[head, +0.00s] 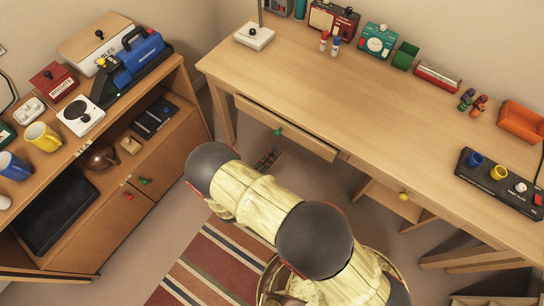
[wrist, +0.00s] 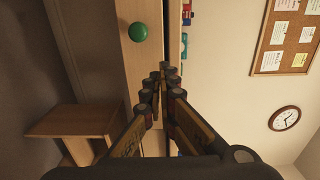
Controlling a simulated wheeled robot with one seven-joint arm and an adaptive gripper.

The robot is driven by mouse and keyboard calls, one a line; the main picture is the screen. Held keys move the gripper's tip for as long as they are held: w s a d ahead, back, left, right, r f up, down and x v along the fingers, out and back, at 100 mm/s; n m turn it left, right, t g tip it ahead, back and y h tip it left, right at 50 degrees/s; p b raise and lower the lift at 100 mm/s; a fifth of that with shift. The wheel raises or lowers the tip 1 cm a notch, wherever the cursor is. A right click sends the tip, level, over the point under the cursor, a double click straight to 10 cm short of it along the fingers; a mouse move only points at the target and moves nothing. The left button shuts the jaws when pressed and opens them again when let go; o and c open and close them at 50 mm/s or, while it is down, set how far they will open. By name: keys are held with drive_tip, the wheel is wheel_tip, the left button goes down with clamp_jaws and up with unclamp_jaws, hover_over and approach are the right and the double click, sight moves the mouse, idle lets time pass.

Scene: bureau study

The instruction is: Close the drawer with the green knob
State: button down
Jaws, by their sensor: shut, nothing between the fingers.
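The green knob (head: 278,132) is on the front of a wide wooden drawer (head: 305,143) under the desk's near edge. The drawer front stands a little out from the desk, so it looks partly open. In the wrist view the green knob (wrist: 138,31) is at the top, on the pale drawer front (wrist: 135,65). My gripper (wrist: 160,78) is shut and empty, with its fingertips over or close by the drawer front, below and right of the knob in that picture. I cannot tell if they touch it. In the head view my arm covers most of the gripper.
A yellow knob (head: 404,196) marks another drawer to the right. The desktop (head: 330,90) holds tins, small bottles and an orange tray (head: 522,121) along its back. A cluttered wooden cabinet (head: 100,230) stands at the left. A striped rug (head: 215,262) lies on the floor.

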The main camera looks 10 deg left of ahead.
sight(292, 130)
drive_tip(key=b+x, duration=0.2)
drive_tip(key=x, duration=0.7)
drive_tip(key=shift+w+b, duration=0.15)
drive_tip(key=shift+b, duration=0.15)
drive_tip(key=shift+w, duration=0.2)
